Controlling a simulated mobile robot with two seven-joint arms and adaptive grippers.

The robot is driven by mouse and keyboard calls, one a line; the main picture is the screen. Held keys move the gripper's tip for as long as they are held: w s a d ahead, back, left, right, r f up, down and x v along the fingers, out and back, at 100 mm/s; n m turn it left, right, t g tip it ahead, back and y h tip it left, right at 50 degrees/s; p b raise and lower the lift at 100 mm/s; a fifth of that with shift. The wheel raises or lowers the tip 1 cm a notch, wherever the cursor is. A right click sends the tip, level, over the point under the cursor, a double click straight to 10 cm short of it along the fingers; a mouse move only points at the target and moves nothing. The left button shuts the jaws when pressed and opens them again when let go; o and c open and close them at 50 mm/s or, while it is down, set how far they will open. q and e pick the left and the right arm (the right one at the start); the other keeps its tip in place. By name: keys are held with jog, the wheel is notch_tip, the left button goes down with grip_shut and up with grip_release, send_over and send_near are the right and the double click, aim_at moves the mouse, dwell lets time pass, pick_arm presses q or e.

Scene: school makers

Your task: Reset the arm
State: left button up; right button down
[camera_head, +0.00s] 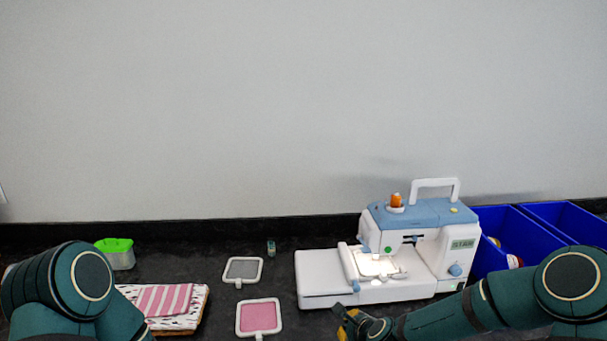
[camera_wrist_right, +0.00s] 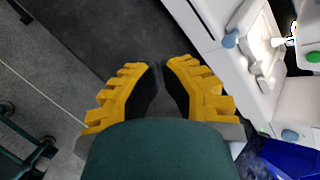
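My right arm (camera_head: 450,315) reaches in from the right, low in front of the sewing machine. Its yellow-tipped gripper (camera_head: 350,322) shows at the bottom edge of the head view. In the right wrist view the gripper (camera_wrist_right: 159,66) has its yellow fingers drawn together at the tips, with nothing seen between them. My left arm (camera_head: 75,285) shows at the lower left of the head view, bent, with its gripper out of the picture.
The white and blue sewing machine (camera_head: 425,220) stands close behind my right gripper. Blue bins (camera_head: 495,265) are at the right. A grey frame (camera_head: 243,270), a pink frame (camera_head: 259,317), folded striped cloth (camera_head: 165,299) and a green-lidded box (camera_head: 118,254) lie left.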

jog(key=s+a+f+n+g, duration=0.1)
jog(key=s+f+n+g, duration=0.1)
jog(key=s+f+n, duration=0.2)
jog(key=s+a+f+n+g, duration=0.1)
jog(key=s+f+n+g, duration=0.2)
jog(key=s+n, duration=0.7)
jog(key=s+a+f+n+g, duration=0.1)
jog(key=s+f+n, duration=0.4)
jog(key=s, duration=0.5)
jog(key=shift+s+f+n+g+y+b, duration=0.4)
jog(key=shift+n+g, duration=0.3)
jog(key=shift+n, duration=0.3)
